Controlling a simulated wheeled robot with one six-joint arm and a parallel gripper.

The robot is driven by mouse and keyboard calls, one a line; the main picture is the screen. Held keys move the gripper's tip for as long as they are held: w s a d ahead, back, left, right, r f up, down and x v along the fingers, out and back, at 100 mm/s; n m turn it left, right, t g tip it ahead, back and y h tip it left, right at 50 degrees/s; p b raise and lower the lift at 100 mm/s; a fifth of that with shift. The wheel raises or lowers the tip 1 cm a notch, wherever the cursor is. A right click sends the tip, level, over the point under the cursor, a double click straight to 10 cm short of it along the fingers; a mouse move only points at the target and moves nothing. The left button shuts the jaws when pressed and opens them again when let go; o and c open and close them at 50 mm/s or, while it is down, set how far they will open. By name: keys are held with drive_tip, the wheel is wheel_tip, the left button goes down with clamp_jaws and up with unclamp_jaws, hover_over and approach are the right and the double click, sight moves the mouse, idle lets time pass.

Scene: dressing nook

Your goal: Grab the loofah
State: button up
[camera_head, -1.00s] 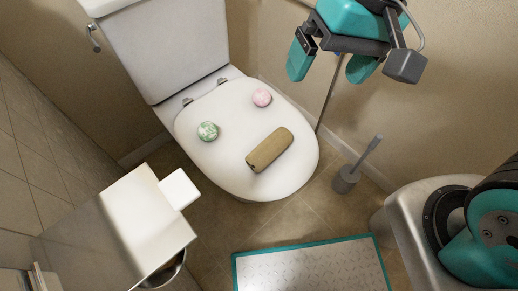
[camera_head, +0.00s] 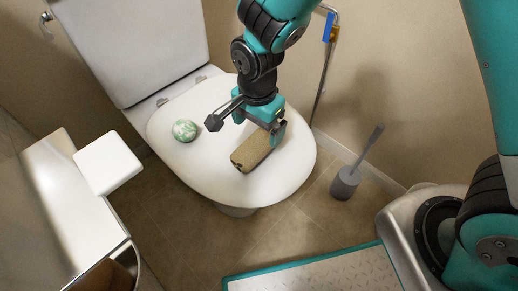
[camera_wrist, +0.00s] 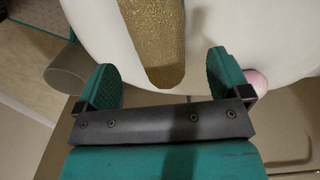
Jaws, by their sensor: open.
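The loofah (camera_head: 250,153), a tan-brown rounded block, lies on the closed white toilet lid (camera_head: 200,178). In the wrist view the loofah (camera_wrist: 157,35) reaches down into the space between my two teal fingers, with a gap on each side. My gripper (camera_head: 258,128) is open and empty at the loofah's far end; it also shows in the wrist view (camera_wrist: 163,72). Part of the far end of the loofah is hidden by the gripper in the head view. I cannot tell how far the fingertips are above the lid.
A green-and-white ball (camera_head: 185,130) sits on the lid, left of the gripper. A pink ball (camera_wrist: 258,82) is just outside one finger in the wrist view. A toilet brush (camera_head: 347,180) stands right of the toilet, and a white-topped cabinet (camera_head: 75,215) is at the left.

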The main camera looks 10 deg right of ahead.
sight(258, 145)
wheel_tip(258, 145, down, 7)
drive_tip(key=b, duration=0.3)
drive_tip(key=shift+s+f, duration=0.1)
drive_tip(key=c, duration=1)
